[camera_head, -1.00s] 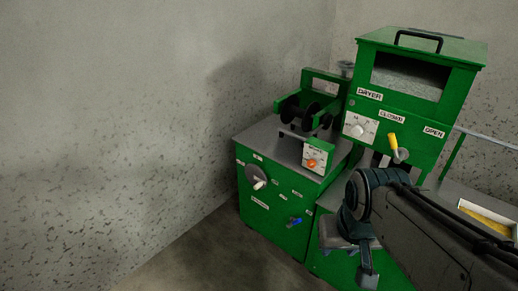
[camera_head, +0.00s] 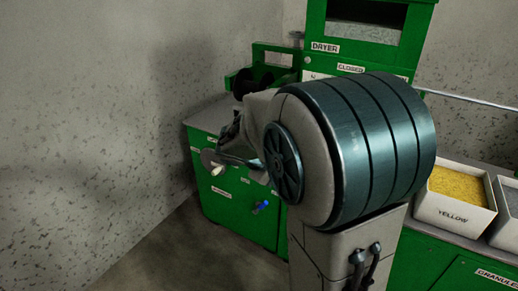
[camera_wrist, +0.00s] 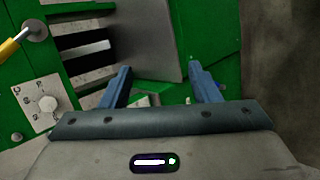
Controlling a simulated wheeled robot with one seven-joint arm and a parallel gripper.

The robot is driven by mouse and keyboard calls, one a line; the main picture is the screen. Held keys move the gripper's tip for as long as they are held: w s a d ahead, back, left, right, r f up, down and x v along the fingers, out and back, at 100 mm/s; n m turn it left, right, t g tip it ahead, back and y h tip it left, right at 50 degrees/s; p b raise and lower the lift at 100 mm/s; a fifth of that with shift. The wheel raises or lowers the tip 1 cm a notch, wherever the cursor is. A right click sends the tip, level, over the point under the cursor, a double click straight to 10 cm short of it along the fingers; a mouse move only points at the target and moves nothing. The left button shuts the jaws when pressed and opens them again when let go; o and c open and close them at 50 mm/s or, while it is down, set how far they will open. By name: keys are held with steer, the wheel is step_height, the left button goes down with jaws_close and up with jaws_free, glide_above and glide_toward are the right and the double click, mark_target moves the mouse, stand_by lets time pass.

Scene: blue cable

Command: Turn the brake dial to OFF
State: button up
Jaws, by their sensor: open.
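A round grey dial with a white handle (camera_head: 214,165) is on the green cabinet's front in the head view; its lettering is too small to read, so I cannot confirm it is the brake dial. My gripper (camera_wrist: 160,66) is open and empty, its two blue fingers apart over a grey surface and green panel in the wrist view. In the head view, my gripper is close to the grey dial, partly hidden by my arm. The orange-knobbed dial is hidden.
A blue valve handle (camera_head: 260,207) sits on the same cabinet front. The dryer (camera_head: 372,25) stands behind my arm. A yellow lever (camera_wrist: 12,47) is at the wrist view's upper left. A bin of yellow granules (camera_head: 455,207) stands at right.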

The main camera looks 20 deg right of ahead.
steer(key=w+a+f+n+t+h+b, duration=0.25)
steer(key=w+f+n+t+b, duration=0.2)
steer(key=w, duration=0.55)
steer(key=w+a+f+n+t+h+b, duration=0.1)
steer(key=w+f+n+t+h+b, duration=0.35)
steer(key=w, duration=0.55)
steer(key=w+d+y+b, duration=0.2)
steer(key=w+d+b, duration=0.1)
steer(key=w+d, duration=0.5)
steer(key=d, duration=0.2)
steer(key=shift+w+d+g, duration=0.2)
steer(key=shift+d+g, duration=0.1)
steer(key=shift+d, duration=0.1)
steer(key=c, duration=1)
